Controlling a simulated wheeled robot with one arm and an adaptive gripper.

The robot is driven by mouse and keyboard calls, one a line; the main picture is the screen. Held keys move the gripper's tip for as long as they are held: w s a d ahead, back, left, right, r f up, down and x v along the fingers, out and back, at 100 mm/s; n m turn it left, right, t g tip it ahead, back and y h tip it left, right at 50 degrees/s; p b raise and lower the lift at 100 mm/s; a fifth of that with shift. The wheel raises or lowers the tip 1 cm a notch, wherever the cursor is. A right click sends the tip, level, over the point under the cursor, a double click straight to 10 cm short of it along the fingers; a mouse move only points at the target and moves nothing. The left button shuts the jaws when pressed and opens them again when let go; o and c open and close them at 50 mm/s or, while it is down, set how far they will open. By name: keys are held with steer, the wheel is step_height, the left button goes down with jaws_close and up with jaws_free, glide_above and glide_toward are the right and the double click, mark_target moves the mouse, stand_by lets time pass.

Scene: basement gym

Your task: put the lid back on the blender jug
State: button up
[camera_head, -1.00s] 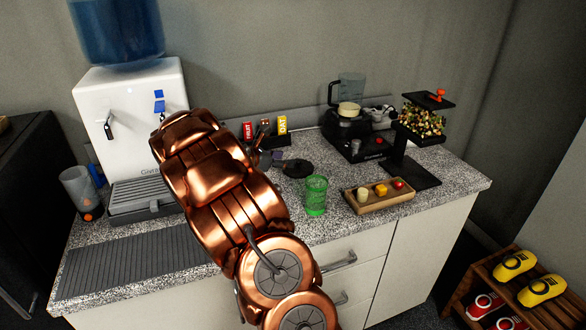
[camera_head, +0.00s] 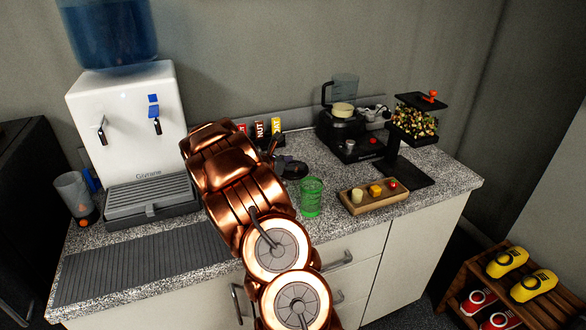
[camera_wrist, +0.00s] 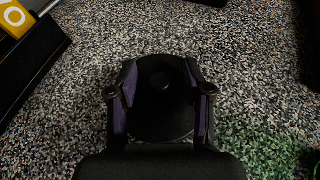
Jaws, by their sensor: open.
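The lid (camera_head: 297,171) is a black round disc lying on the speckled counter. In the wrist view the lid (camera_wrist: 160,122) shows a small knob on top and lies between my fingers. My gripper (camera_head: 283,162) is at the lid, partly covering it in the head view. In the wrist view my gripper (camera_wrist: 160,90) is open, with one finger on each side of the lid; I cannot tell whether they touch it. The blender jug (camera_head: 345,88), clear grey with a dark handle, stands on its black base (camera_head: 352,138) at the back right.
A green glass (camera_head: 311,198) stands close to the lid, in front and right. A wooden tray (camera_head: 372,204) with small items and a black stand (camera_head: 405,178) are further right. Small packets (camera_head: 277,127) stand behind. A water dispenser (camera_head: 130,125) is left.

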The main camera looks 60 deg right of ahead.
steer(key=shift+c, duration=0.4)
jaws_close()
